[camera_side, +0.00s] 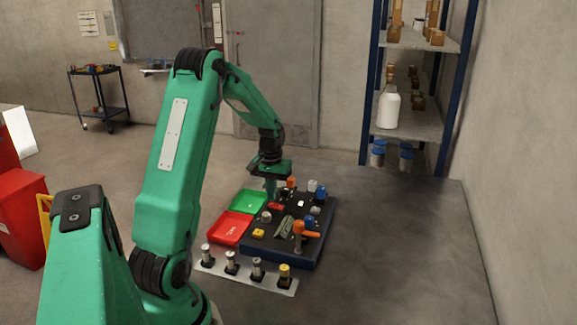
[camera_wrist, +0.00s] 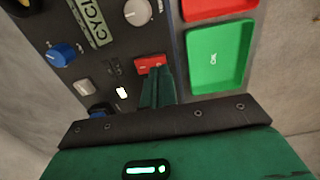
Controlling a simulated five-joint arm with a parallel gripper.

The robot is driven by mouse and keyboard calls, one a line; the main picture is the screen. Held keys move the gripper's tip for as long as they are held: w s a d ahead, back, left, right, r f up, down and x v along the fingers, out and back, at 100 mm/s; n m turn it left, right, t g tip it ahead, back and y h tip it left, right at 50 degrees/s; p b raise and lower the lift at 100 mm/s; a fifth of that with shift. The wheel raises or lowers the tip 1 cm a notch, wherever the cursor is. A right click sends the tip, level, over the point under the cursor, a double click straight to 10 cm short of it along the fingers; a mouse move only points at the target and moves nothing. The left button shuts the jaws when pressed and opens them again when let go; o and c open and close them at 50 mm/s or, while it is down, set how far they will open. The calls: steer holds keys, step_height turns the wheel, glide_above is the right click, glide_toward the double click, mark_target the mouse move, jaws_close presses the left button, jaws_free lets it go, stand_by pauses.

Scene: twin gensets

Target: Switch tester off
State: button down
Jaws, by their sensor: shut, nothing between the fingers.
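The dark control panel (camera_side: 310,255) stands on the floor area in front of my arm and carries several knobs and switches. A red switch (camera_wrist: 150,65) is on the panel in the wrist view, and it also shows in the side view (camera_side: 276,206). My gripper (camera_wrist: 158,88) is shut and empty, its green fingertips right at the near edge of the red switch. I cannot tell whether they touch it. In the side view my gripper (camera_side: 270,190) points down over the panel's far left part. No tester label is readable, and the switch's on or off position is unclear.
A green tray (camera_wrist: 218,55) and a red tray (camera_wrist: 215,6) lie beside the panel. A grey knob (camera_wrist: 137,12), a blue knob (camera_wrist: 62,53) and a lit white indicator (camera_wrist: 122,92) are near the switch. An orange handle (camera_side: 304,230) rises from the panel. Several posts stand in front.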

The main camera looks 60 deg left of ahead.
steer(key=shift+f, duration=0.95)
stand_by(0.9)
steer(key=shift+r, duration=3.55)
steer(key=s+d+r+m+t, duration=0.25)
steer(key=d+r, duration=0.35)
steer(key=d, duration=0.6)
steer(key=s+d+r+m+t, duration=0.2)
steer(key=s+d+r+m, duration=0.3)
steer(key=d, duration=0.7)
steer(key=s+d+r+m+t, duration=0.1)
steer(key=s+d, duration=0.3)
steer(key=d, duration=0.2)
steer(key=shift+r+m, duration=0.1)
steer(key=shift+m, duration=0.15)
